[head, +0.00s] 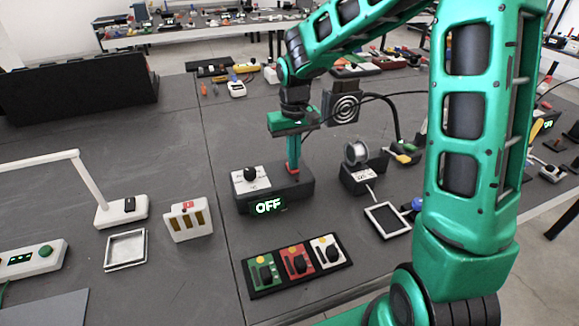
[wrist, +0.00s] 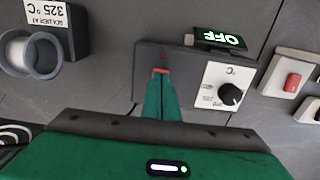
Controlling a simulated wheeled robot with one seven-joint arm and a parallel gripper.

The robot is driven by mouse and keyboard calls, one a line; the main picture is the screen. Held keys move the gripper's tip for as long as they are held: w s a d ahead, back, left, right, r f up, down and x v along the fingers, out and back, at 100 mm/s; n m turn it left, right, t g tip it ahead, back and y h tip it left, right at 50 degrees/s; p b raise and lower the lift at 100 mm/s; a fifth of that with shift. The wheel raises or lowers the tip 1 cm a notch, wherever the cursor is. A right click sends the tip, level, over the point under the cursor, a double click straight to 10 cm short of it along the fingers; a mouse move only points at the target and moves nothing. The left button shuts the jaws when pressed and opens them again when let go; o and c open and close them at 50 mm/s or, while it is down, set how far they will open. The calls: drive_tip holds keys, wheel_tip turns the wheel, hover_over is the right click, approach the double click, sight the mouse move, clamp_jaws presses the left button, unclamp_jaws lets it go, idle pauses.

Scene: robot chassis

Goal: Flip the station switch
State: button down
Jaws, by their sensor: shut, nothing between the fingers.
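The station is a dark box (head: 305,190) on the grey bench in the head view. It has a white dial panel (head: 250,178) with a black knob and a display (head: 268,206) reading OFF in green. In the wrist view the station (wrist: 145,85) also shows the dial panel (wrist: 225,90) and the display (wrist: 218,38). My gripper (head: 293,168) is shut and points down at the station, right of the dial. Its fingertips (wrist: 160,76) show a bit of red there; I cannot tell whether this is the switch or whether they touch it.
A solder spool holder (head: 357,178) stands right of the station. A panel with three coloured switches (head: 297,265) lies in front. A white holder (head: 188,221) and a lamp (head: 120,209) stand to the left. The bench behind the station is partly clear.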

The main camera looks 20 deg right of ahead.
wheel_tip(320, 180, up, 7)
idle(0.8)
idle(0.4)
drive_tip(key=s+d+r+m+h, duration=0.1)
drive_tip(key=s+d+r+m, duration=0.1)
drive_tip(key=s+d, duration=0.7)
drive_tip(key=s+d+m, duration=0.2)
drive_tip(key=s+d, duration=0.2)
drive_tip(key=s, duration=0.7)
drive_tip(key=s+d+f+m+y, duration=0.1)
drive_tip(key=s+d+m, duration=0.1)
drive_tip(key=s, duration=0.9)
drive_tip(key=shift+s+d+f, duration=0.25)
drive_tip(key=shift+d, duration=0.65)
drive_tip(key=shift+w+f, duration=0.25)
drive_tip(key=shift+w, duration=0.4)
